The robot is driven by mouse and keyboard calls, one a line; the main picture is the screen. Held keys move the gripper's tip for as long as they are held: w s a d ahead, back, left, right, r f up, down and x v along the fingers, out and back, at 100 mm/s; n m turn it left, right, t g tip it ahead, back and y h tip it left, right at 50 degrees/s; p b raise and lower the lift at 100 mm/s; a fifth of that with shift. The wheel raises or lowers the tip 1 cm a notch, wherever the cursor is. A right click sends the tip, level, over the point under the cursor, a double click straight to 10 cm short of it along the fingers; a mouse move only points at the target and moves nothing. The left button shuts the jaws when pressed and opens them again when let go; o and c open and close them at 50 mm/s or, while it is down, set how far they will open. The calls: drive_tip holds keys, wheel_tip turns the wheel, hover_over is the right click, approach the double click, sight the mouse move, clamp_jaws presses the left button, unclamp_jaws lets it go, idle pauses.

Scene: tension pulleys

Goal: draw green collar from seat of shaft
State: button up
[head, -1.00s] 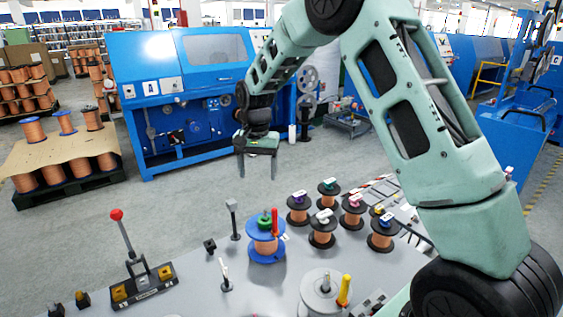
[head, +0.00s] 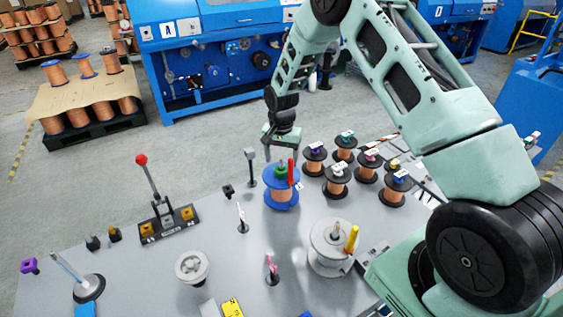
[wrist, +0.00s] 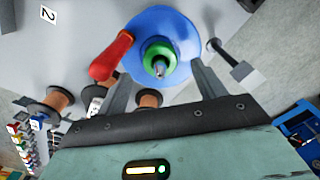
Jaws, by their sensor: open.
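The green collar (head: 281,169) sits at the top of the blue-flanged spool (head: 281,196). In the wrist view the collar (wrist: 157,48) is a green ring around the metal shaft (wrist: 159,66), in front of the blue flange (wrist: 160,22). A red handle (head: 291,172) stands beside the collar; it also shows in the wrist view (wrist: 110,58). My gripper (head: 282,157) is open and empty, just behind and above the collar. In the wrist view its fingers (wrist: 163,82) lie either side of the shaft line, apart from the collar. The head view does not show the exact gap.
Several copper spools with coloured tops (head: 337,180) stand to the right of the blue spool. A grey post (head: 251,168) stands close on its left. A grey drum with a yellow handle (head: 330,245) is nearer on the right. Table left of the drum is partly clear.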

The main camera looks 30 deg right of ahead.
drive_tip(key=shift+f+p, duration=0.35)
drive_tip(key=shift+f, duration=1.45)
drive_tip(key=c, duration=1.1)
drive_tip(key=shift+o, duration=0.2)
drive_tip(key=shift+r, duration=0.2)
drive_tip(key=shift+r, duration=0.25)
drive_tip(key=shift+r+p, duration=0.9)
drive_tip(key=shift+r, duration=0.6)
drive_tip(key=shift+r+p, duration=0.85)
drive_tip(key=shift+r, duration=0.8)
drive_tip(key=shift+r, duration=0.3)
